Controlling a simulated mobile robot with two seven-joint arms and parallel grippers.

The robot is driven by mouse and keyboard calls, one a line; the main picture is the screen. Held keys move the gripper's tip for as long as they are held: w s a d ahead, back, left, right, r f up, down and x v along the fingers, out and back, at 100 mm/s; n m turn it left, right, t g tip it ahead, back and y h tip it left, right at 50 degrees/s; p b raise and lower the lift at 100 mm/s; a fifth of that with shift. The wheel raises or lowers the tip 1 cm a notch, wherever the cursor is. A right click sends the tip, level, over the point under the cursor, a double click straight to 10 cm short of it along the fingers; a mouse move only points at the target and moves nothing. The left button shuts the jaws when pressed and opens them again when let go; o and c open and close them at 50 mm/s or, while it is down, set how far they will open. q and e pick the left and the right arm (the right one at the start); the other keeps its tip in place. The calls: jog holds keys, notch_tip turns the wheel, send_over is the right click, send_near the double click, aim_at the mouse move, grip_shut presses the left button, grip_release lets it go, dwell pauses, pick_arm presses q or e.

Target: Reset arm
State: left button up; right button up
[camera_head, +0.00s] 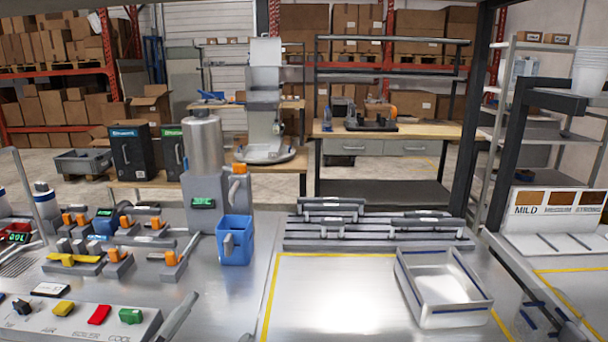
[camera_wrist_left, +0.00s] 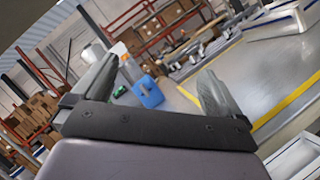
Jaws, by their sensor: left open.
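My left gripper (camera_head: 219,316) is low at the bottom edge of the head view, where one grey finger shows beside the button panel. Its two fingers stand apart and empty in the left wrist view (camera_wrist_left: 157,66). The blue cup (camera_head: 235,240) stands upright on the metal table beneath the dispenser (camera_head: 203,150), beyond the gripper and apart from it. The cup also shows between the fingers in the left wrist view (camera_wrist_left: 148,92). My right gripper is not in view.
A button panel (camera_head: 80,322) is at the front left. A white tray (camera_head: 451,318) with blue edges stands at the right, by a yellow-outlined area (camera_head: 330,300) that is mostly clear. Grey racks (camera_head: 375,240) lie behind it. A sign (camera_head: 558,203) reading MILD stands far right.

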pick_arm(q)
jog(key=s+d+f+m+g+h, duration=0.1)
jog(key=s+d+f+m+g, duration=0.1)
jog(key=s+f+m+g, duration=0.5)
jog(key=s+d+f+m+g+h, duration=0.1)
jog(key=s+d+f+m+g, duration=0.25)
jog(key=m, duration=0.85)
jog(key=s+a+f+m+g+y, duration=0.2)
jog(key=s+a+f+g+y, duration=0.1)
jog(key=s+a+f+y, duration=0.4)
jog(key=s+a+f+m+g+y, duration=0.25)
jog(key=s+a, duration=0.25)
jog(key=a, duration=0.4)
jog(key=w+d+f+t+h, duration=0.1)
jog(key=w+d+f+t, duration=0.2)
jog(key=w+f+t, duration=0.3)
jog(key=shift+w+d+f+t, duration=0.15)
jog(key=shift+w+f+t, duration=0.3)
jog(key=shift+f, duration=1.05)
jog(key=shift+m, duration=0.25)
